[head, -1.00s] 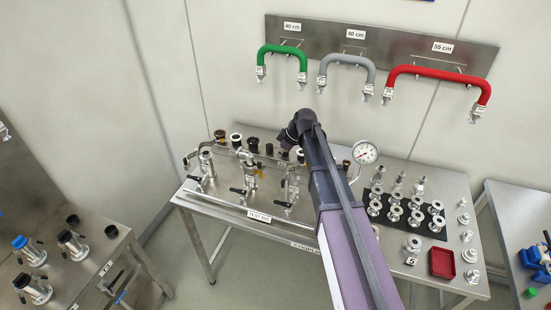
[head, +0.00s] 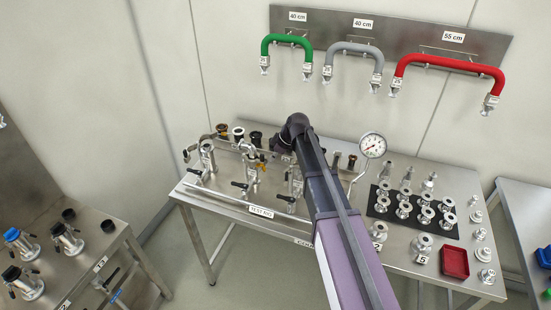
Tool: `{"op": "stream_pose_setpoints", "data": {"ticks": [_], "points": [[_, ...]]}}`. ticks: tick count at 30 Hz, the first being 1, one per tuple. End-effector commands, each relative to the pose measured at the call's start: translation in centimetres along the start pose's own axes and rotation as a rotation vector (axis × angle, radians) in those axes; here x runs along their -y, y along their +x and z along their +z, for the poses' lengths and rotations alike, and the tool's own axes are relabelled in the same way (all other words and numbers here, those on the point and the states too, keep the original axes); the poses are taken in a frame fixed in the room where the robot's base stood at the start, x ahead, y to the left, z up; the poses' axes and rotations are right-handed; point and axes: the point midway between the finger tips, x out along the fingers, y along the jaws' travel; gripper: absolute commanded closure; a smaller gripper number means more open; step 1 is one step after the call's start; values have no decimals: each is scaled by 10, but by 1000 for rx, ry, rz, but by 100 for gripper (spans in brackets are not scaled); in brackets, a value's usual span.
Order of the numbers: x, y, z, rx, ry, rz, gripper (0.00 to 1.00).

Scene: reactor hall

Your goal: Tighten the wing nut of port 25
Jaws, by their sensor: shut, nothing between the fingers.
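The test rig (head: 222,202) stands on the steel bench in the head view, with several metal valves and ports along it. One valve with a brass-coloured part (head: 251,165) is left of my arm. No port number 25 is readable, and I cannot pick out its wing nut. My arm reaches over the bench from the front. My gripper (head: 282,143) shows only as a dark shape at the arm's far end, over the rig's right part. It looks shut and empty. Its fingertips and what lies just below them are hidden or too small to tell.
A pressure gauge (head: 372,145) stands right of my arm. A black mat (head: 381,211) with several metal fittings and a red tray (head: 455,263) are farther right. Green, grey and red hoses (head: 450,62) hang on the wall panel. Another bench (head: 95,262) is at left.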

Motion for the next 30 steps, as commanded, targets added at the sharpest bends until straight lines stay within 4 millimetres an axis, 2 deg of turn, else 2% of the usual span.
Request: {"op": "stream_pose_setpoints", "data": {"ticks": [1, 15, 21, 30], "points": [[0, 8, 1, 0, -1, 0, 100], [0, 45, 1, 0, 0, 1, 100], [0, 53, 1, 0, 0, 1, 100], [0, 55, 0, 0, 0, 1, 100]]}}
